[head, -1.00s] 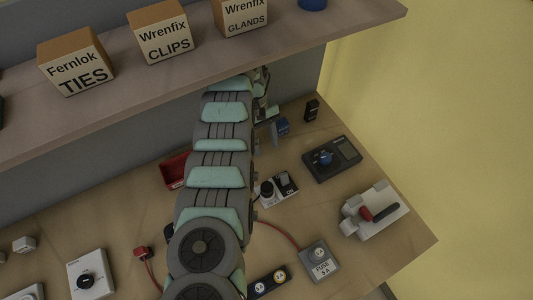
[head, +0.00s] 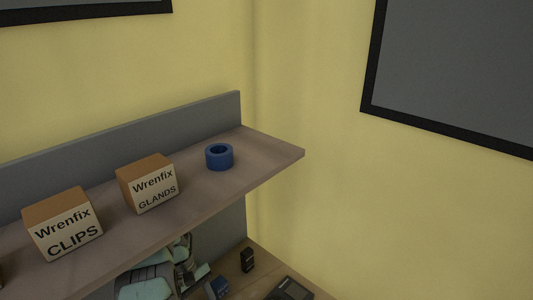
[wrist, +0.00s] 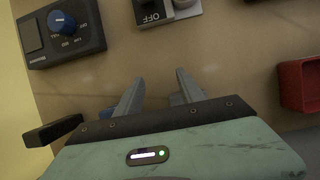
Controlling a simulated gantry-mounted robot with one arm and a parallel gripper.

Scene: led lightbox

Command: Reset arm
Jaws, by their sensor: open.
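My gripper (wrist: 158,92) is open in the wrist view, with its two grey fingers apart over the tan bench. I see nothing held between the fingertips. In the head view my gripper (head: 200,273) is low in the picture, under the shelf, beside the blue item (head: 219,287). Part of my arm is hidden by the shelf.
The shelf (head: 235,160) holds a CLIPS box (head: 64,224), a GLANDS box (head: 148,184) and a blue tape roll (head: 219,156). A dial box (wrist: 62,30), an OFF switch (wrist: 155,12), a red bin (wrist: 298,85) and a black block (wrist: 53,131) surround my gripper.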

